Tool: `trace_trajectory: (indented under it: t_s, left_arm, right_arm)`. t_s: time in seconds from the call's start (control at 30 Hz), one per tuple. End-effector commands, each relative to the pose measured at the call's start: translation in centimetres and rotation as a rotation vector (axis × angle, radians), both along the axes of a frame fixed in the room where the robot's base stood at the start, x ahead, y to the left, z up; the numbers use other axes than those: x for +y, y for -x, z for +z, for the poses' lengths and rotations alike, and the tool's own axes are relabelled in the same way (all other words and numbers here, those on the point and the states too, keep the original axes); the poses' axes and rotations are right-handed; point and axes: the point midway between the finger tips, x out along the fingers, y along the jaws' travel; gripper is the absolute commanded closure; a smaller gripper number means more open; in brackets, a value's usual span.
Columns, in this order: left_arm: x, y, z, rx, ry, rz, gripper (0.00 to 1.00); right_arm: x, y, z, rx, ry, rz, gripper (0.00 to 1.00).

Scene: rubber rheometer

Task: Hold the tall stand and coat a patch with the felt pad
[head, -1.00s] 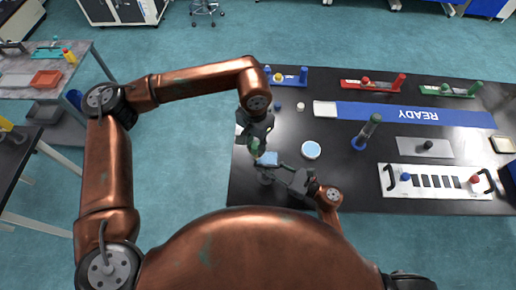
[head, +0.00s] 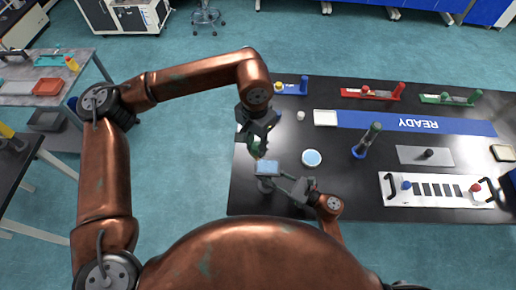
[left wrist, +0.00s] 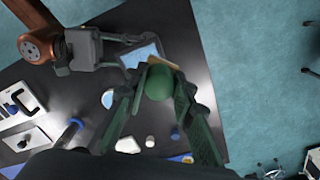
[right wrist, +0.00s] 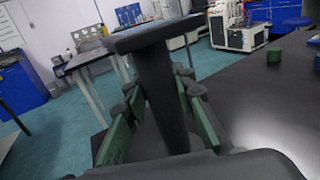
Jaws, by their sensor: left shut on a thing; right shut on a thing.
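The tall stand shows a dark post (right wrist: 165,100) under a flat dark top plate (right wrist: 150,38). My right gripper (right wrist: 160,115) is shut on the post. A light blue patch (head: 268,167) lies on the stand's top; it also shows in the left wrist view (left wrist: 141,55). My left gripper (head: 257,148) is shut on a green round handle (left wrist: 158,83) with a tan felt pad (left wrist: 164,62) at its far end. The pad is close to the patch's edge in the left wrist view; I cannot tell whether they touch.
A round dish with light blue contents (head: 312,158) stands right of the stand. Further right are a blue-ringed upright holder (head: 367,140) and a white handled panel (head: 437,191). A blue READY strip (head: 415,122) and a white square tray (head: 325,117) lie behind.

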Motion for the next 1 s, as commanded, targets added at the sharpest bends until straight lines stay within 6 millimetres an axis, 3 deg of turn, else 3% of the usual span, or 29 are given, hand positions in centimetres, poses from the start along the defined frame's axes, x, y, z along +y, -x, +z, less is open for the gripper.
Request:
trace_trajectory:
  t_s: [0.07, 0.1, 0.4, 0.73, 1.0]
  left_arm:
    - [0.0, 0.0, 0.0, 0.000, 0.000, 0.000, 0.99]
    - [0.0, 0.0, 0.0, 0.000, 0.000, 0.000, 0.99]
    - [0.0, 0.0, 0.0, 0.000, 0.000, 0.000, 0.99]
    - [0.0, 0.0, 0.0, 0.000, 0.000, 0.000, 0.99]
    - [0.0, 0.0, 0.0, 0.000, 0.000, 0.000, 0.99]
  right_arm:
    - [0.0, 0.0, 0.0, 0.000, 0.000, 0.000, 1.00]
    - [0.0, 0.0, 0.0, 0.000, 0.000, 0.000, 0.75]
    - [0.0, 0.0, 0.0, 0.000, 0.000, 0.000, 0.55]
    - [-0.4, 0.2, -0.1, 0.001, 0.002, -0.001, 0.55]
    - [-4.4, 2.2, -0.2, 0.002, 0.004, -0.001, 0.55]
